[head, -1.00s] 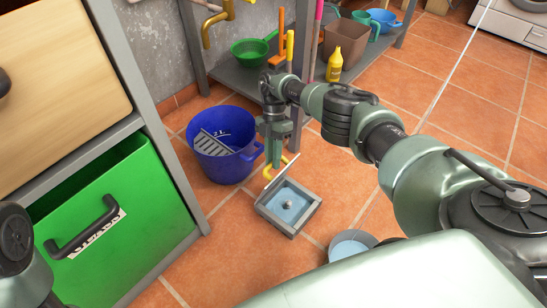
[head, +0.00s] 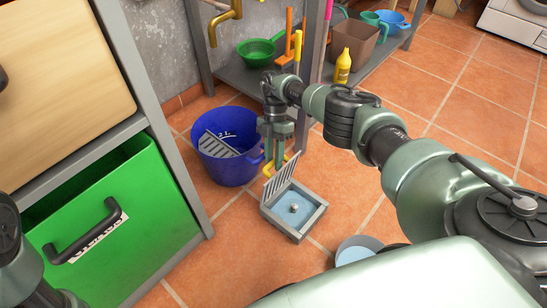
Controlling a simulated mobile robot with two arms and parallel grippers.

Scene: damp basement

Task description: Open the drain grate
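The drain (head: 318,216) is a square grey frame set in the tiled floor, with pale blue water and a small round knob inside. Its slatted grate (head: 279,180) is raised, standing steeply along the back left edge of the frame. A yellow curved handle (head: 291,167) shows at the grate's upper part. My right gripper (head: 276,158) points down at the handle and the grate's top. Its fingertips overlap the handle, so I cannot tell whether they are shut on it. Only part of my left arm shows at the lower left; its gripper is out of view.
A blue bucket (head: 229,172) with a grey slatted piece (head: 219,146) stands left of the drain. A green drawer (head: 120,215) stands open at left. A grey round bowl (head: 358,247) lies in front right. A shelf (head: 235,72) with a yellow bottle (head: 343,66) stands behind.

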